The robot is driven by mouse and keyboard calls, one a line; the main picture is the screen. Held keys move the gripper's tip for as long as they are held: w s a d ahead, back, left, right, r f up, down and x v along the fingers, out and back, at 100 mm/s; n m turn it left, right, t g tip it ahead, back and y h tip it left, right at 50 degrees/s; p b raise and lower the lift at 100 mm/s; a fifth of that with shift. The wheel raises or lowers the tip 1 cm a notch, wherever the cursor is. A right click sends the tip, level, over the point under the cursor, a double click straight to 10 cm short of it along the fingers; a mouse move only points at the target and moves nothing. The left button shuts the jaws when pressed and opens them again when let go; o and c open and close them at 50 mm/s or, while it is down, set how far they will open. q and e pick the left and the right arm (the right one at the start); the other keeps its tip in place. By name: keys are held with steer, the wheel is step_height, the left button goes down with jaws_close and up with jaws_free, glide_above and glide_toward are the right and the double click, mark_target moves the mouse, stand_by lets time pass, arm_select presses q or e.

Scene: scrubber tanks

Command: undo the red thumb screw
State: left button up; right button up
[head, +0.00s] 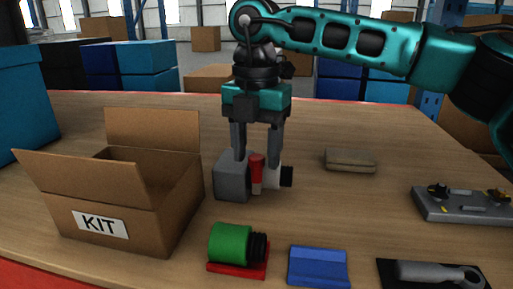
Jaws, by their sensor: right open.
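The red thumb screw (257,172) stands upright at the middle of the table, at the right side of a grey block (233,178). A white cylinder with a black end (278,177) sticks out to its right. My right gripper (257,158) points straight down over it with its two fingers apart. The fingertips are at about the height of the screw's top, one on each side of it in the picture. I cannot tell whether they touch it. My left gripper is not in view.
An open cardboard box marked KIT (122,215) stands at left. In front lie a green cylinder (230,244) on a red base and a blue block (318,267). A grey tool (430,274), a panel with knobs (462,205) and a tan block (350,160) lie at right.

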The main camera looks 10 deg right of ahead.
steer(key=shift+c, duration=0.2)
steer(key=c, duration=0.6)
jaws_close()
